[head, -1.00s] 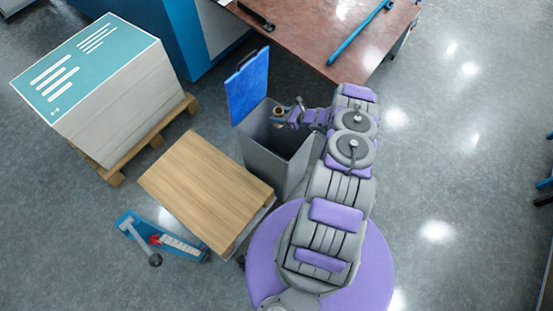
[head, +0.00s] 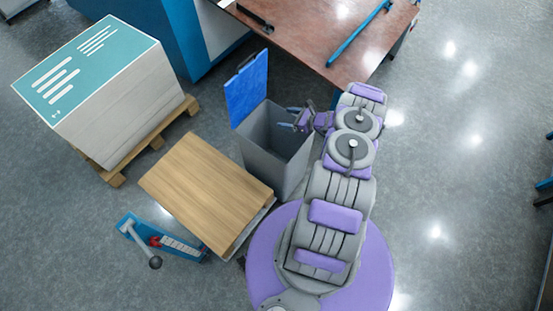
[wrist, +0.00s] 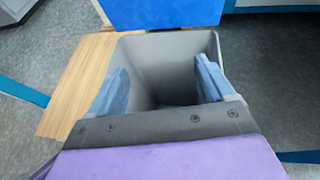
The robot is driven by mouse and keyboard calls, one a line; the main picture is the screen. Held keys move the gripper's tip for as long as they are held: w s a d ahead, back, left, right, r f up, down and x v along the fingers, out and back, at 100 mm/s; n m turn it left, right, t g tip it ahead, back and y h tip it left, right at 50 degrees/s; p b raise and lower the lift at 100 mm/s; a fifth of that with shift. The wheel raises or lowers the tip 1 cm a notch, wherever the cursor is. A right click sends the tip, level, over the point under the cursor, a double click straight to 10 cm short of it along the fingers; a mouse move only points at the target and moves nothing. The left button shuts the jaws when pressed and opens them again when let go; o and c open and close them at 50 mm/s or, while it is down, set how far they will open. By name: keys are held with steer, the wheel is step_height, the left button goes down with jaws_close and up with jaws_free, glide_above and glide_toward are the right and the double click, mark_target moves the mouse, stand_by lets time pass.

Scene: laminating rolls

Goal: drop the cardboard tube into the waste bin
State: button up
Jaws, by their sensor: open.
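The waste bin (head: 258,155) is a grey, square bin with its blue lid (head: 247,88) standing open at the back. My gripper (head: 287,117) is over the bin's right rim, with its fingers reaching above the opening. In the wrist view my gripper (wrist: 160,88) is open, its two blue fingers apart with nothing between them. The bin's inside (wrist: 160,70) shows grey walls going down into shadow. The cardboard tube is not visible in either current view; the deep part of the bin is dark or hidden.
A wooden-topped platform (head: 205,190) stands left of the bin, with a blue tool (head: 160,240) on the floor beside it. A large paper stack (head: 110,95) sits on a pallet at upper left. A brown table (head: 325,35) is behind.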

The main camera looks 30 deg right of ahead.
steer(key=p+v, duration=0.2)
steer(key=v, duration=1)
steer(key=shift+s, duration=0.25)
steer(key=shift+a+r, duration=0.1)
steer(key=shift+r, duration=0.05)
